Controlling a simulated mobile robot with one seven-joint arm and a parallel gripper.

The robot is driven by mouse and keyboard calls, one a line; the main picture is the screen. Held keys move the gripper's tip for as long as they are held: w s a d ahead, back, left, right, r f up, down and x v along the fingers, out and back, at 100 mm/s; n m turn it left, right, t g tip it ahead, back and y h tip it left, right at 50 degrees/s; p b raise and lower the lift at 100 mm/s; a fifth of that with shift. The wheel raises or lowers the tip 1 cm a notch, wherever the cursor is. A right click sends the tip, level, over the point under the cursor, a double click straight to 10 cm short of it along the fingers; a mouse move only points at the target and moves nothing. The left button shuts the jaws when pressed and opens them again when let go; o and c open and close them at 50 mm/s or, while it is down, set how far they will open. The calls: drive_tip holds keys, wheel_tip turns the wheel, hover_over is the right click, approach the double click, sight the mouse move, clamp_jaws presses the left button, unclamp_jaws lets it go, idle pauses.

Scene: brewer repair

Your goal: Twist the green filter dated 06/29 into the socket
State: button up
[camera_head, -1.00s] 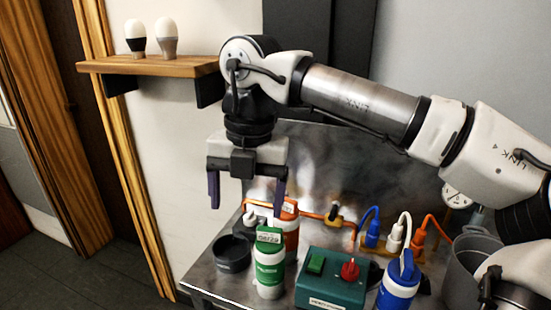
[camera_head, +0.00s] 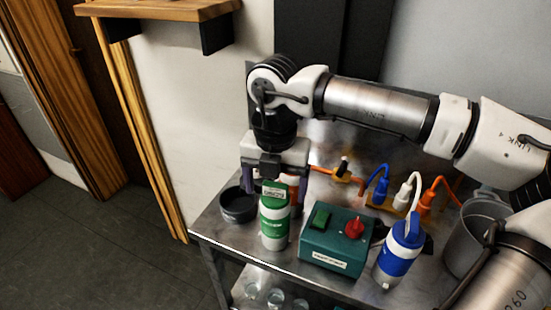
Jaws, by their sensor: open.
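The green filter (camera_head: 274,230), a white canister with a green band, green cap and a date tag too small to read, stands upright near the table's front left edge. My gripper (camera_head: 276,192) is open and points down, its purple fingers at cap height on either side of the filter in the picture. The cap shows in front of the gripper, and I cannot tell whether the fingers surround it or are behind it. Nothing is visibly held. The orange filter behind is almost fully hidden. I cannot make out the socket clearly.
A dark round cup (camera_head: 238,208) stands left of the green filter. A teal switch box (camera_head: 337,242) with a red knob stands close on its right, then a blue-and-white canister (camera_head: 397,262) and a grey pot (camera_head: 471,240). An orange pipe (camera_head: 345,178) and plugged cables are behind.

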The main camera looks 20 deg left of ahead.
drive_tip(key=shift+f, duration=1.25)
drive_tip(key=shift+c, duration=0.3)
drive_tip(key=c, duration=1.2)
drive_tip(key=o, duration=0.5)
drive_tip(key=c, duration=0.3)
drive_tip(key=shift+r+p, duration=1.3)
drive_tip(key=shift+r, duration=1.25)
